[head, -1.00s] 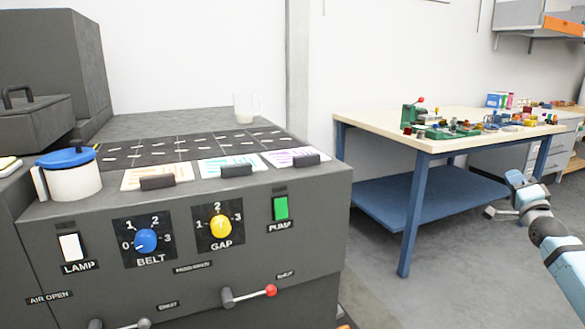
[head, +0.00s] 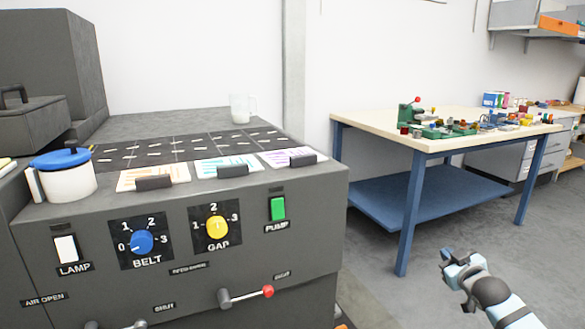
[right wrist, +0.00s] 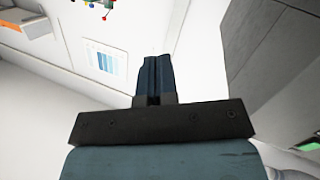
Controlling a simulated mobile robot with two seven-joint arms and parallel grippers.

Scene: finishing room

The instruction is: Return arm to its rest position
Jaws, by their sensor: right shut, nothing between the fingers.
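My right gripper (head: 452,267) is at the lower right of the head view, over the grey floor in front of the blue-legged table. In the right wrist view its fingers (right wrist: 153,72) are together with nothing between them, and they point toward a white wall. The fingers touch nothing. My left gripper is out of view.
A grey machine (head: 250,243) with knobs and a lever with a red tip (head: 267,292) fills the left. A table (head: 372,124) holding several small items stands behind my right arm. A white jug (head: 241,108) is on the machine. Open floor (head: 375,285) lies between machine and table.

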